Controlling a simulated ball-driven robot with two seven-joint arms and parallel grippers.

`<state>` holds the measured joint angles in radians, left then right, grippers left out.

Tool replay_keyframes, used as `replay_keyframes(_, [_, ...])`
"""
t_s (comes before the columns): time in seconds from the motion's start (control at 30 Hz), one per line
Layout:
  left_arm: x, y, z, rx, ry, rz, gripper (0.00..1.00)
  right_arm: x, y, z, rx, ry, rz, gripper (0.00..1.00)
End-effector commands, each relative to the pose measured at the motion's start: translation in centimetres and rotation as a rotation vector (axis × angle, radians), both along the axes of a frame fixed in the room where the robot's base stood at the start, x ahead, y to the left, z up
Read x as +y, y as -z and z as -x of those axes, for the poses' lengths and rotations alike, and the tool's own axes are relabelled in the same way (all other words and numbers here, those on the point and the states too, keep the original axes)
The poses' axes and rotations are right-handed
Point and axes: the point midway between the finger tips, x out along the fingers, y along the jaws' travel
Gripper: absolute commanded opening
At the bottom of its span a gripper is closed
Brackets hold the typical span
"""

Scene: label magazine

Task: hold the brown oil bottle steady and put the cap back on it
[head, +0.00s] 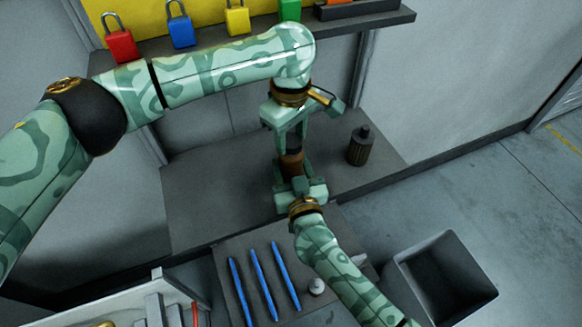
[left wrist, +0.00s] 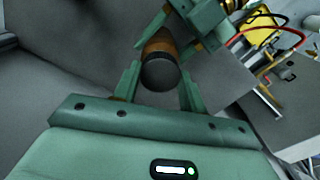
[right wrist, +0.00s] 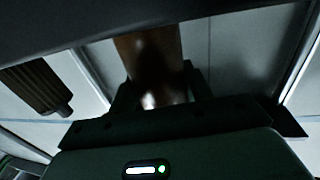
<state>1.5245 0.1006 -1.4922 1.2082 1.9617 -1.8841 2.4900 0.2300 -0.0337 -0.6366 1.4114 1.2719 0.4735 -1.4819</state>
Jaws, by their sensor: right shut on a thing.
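The brown oil bottle (head: 291,163) stands upright above the grey bench, held by my right gripper (head: 300,183), which is shut on its body. The bottle also shows in the right wrist view (right wrist: 150,55) between the fingers. A dark round cap (left wrist: 160,76) shows at the bottle's top end in the left wrist view. It looks seated on or right against the bottle; I cannot tell if it is tight. My left gripper (head: 290,132) points down from above. Its fingers are open on either side of the cap, with narrow gaps.
A dark ribbed bottle (head: 360,146) stands on the bench to the right. Several coloured padlocks (head: 180,27) line the shelf behind. Blue pens (head: 262,280) and a small white round thing (head: 316,287) lie in front. A grey bin (head: 440,275) stands at lower right.

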Motion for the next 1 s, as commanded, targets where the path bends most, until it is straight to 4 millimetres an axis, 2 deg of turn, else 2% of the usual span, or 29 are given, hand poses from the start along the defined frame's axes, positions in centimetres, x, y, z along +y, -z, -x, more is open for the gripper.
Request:
replay_keyframes(0.03, [-0.01,-0.01,0.00,0.000,0.000,0.000,0.26,0.00,0.01,0.00,0.000,0.000,0.001,0.00])
replay_keyframes(0.07, [-0.01,-0.02,0.00,0.000,0.000,0.000,0.18,0.00,0.01,0.00,0.000,0.000,0.001,0.00])
replay_keyframes(0.1, [-0.01,-0.02,0.00,0.000,0.000,0.000,0.14,0.00,0.01,0.00,0.000,0.000,0.001,0.00])
replay_keyframes(0.27, [-0.02,-0.02,0.01,0.000,0.063,0.000,0.14,0.01,0.01,0.00,0.000,0.000,0.001,0.00])
replay_keyframes(0.37, [-0.04,-0.02,-0.01,-0.001,0.258,0.001,0.14,0.01,0.01,0.01,0.000,0.000,0.001,0.00])
replay_keyframes(1.0, [-0.06,0.15,-0.04,-0.001,2.327,0.001,0.14,0.01,0.01,0.01,0.000,0.000,0.001,0.00])
